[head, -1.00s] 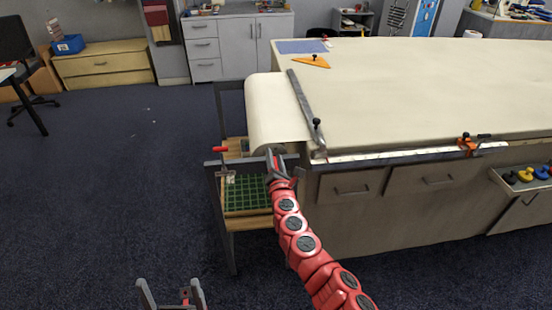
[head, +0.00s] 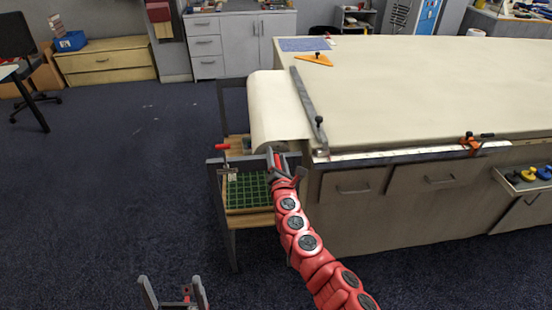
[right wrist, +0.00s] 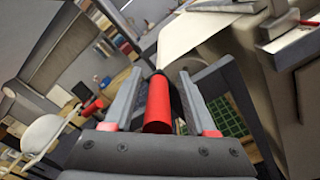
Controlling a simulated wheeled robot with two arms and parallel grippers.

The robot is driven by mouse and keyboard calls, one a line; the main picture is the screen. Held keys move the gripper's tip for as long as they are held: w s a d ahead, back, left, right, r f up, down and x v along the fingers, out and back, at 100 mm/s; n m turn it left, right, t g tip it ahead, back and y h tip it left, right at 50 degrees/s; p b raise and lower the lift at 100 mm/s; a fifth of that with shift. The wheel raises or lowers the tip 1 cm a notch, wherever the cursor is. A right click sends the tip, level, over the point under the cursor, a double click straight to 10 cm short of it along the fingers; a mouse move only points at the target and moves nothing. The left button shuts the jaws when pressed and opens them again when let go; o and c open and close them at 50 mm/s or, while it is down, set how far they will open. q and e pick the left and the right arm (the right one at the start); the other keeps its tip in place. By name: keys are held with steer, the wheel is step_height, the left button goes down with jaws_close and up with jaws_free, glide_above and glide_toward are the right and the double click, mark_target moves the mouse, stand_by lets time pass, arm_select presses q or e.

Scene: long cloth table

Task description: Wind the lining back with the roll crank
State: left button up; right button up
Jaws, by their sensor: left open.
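The pale lining roll (head: 275,108) lies along the left end of the cloth table (head: 420,95), with its sheet running onto the tabletop. My right gripper (head: 278,160) is at the near end of the roll, by the dark frame. In the right wrist view, a red cylindrical grip (right wrist: 158,105), apparently the crank handle, stands between the fingers of my right gripper (right wrist: 160,88). Gaps show beside it, so the fingers look open around it. Another red handle (head: 222,147) shows on the left of the frame. My left gripper (head: 173,290) is open and empty, low over the floor.
A green grid tray (head: 248,190) sits on a wooden shelf below the roll. A grey bar (head: 308,105) lies across the sheet. The floor left of the table is open.

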steer(key=shift+s+r, duration=0.15)
steer(key=shift+s, duration=0.5)
steer(key=s, duration=1.6)
steer(key=shift+d, duration=0.3)
